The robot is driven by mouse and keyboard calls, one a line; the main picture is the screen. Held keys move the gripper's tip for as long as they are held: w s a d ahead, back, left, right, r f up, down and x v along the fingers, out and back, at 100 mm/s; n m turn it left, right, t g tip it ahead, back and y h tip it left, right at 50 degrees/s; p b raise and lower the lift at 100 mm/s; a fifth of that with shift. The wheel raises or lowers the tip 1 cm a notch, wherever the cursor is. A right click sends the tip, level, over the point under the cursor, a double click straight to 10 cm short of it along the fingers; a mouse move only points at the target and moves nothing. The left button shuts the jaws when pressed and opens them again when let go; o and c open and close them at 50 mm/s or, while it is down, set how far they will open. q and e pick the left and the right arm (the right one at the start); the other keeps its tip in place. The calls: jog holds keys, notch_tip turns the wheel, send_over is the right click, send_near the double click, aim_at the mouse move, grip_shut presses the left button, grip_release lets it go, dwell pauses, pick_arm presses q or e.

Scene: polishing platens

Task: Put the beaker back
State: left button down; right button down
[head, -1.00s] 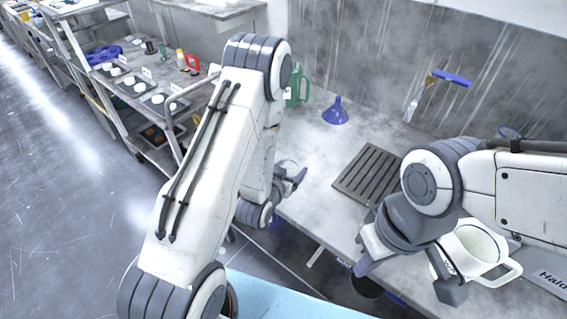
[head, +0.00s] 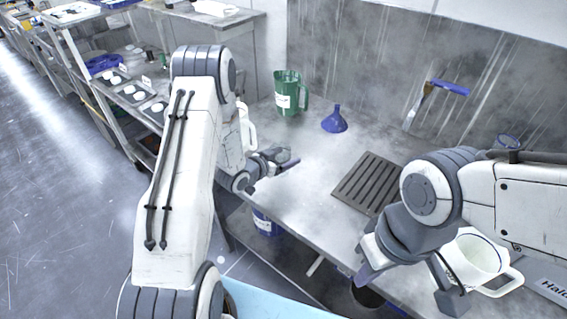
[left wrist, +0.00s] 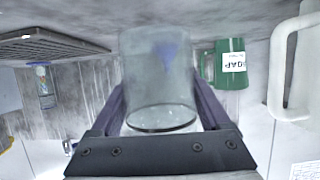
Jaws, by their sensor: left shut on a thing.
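The clear glass beaker (left wrist: 160,80) is between the fingers of my left gripper (left wrist: 158,115) in the left wrist view, which shows the scene upside down. In the head view my left gripper (head: 284,163) is over the left front part of the grey bench (head: 310,185); the beaker is hard to make out there. I cannot tell whether the beaker touches the bench. My right gripper (head: 408,287) is open, with its fingers apart, in front of a white jug (head: 474,262) at the right.
A green jug (head: 287,95), also in the left wrist view (left wrist: 231,64), and a blue funnel (head: 334,121) stand at the back. A slatted dark rack (head: 368,184) lies mid-bench. A white handled vessel (head: 248,130) is partly hidden behind my left arm. A blue-handled brush (head: 437,95) is at the wall.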

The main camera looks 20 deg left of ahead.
pick_arm(q)
jog(key=shift+w+a+f, duration=0.15)
jog(key=shift+a+f, duration=0.15)
jog(key=shift+f, duration=0.2)
notch_tip(320, 180, down, 3)
jog(key=shift+p, duration=0.55)
jog(key=shift+f, duration=0.2)
jog(key=shift+f, duration=0.2)
grip_release()
jog(key=shift+r, duration=0.15)
